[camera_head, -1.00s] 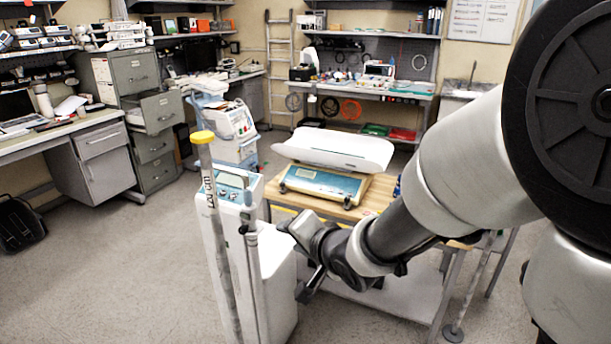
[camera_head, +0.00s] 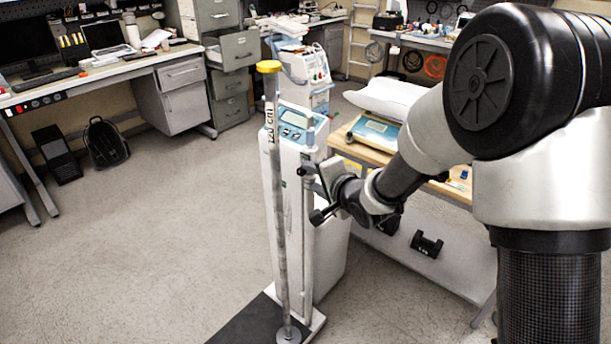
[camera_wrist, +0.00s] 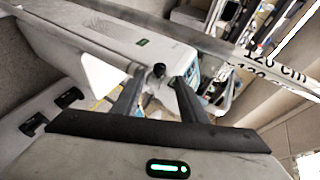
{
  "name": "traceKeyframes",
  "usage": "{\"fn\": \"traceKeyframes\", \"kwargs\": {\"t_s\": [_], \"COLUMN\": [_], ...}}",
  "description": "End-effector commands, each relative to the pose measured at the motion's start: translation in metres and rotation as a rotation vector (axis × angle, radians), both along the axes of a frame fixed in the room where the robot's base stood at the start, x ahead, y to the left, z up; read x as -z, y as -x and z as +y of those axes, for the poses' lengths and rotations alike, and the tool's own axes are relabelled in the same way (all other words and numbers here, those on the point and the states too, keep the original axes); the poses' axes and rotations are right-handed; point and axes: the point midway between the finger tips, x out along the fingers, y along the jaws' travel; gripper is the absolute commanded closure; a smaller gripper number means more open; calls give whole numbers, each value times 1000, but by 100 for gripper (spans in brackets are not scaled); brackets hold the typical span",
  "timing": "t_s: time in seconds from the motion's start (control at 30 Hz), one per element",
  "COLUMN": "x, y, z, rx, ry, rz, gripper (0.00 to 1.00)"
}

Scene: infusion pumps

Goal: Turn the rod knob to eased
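The measuring rod (camera_head: 276,200) stands upright beside the white scale column (camera_head: 334,235), with a yellow cap on top and "120 cm" lettering. In the wrist view the rod (camera_wrist: 230,55) crosses the upper part at a slant. A small dark rod knob (camera_wrist: 158,71) shows there between my fingertips; which setting it is at cannot be told. My gripper (camera_wrist: 159,80) is open, its two dark fingers apart on either side of the knob. Contact cannot be told.
A wooden-topped table (camera_head: 364,152) with a baby scale (camera_head: 376,130) stands right of the column, close to my arm. A dark base plate (camera_head: 250,325) lies at the column's foot.

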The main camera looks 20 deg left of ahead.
Motion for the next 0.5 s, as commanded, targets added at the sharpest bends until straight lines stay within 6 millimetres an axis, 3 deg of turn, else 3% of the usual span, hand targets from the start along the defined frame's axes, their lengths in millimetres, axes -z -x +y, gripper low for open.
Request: {"fn": "traceKeyframes", "kwargs": {"t_s": [0.2,0.5], "x": [17,23], "y": [-26,-39], "z": [24,36], "rx": [-1,1], "ry": [1,1], "rz": [0,0], "gripper": [61,61]}}
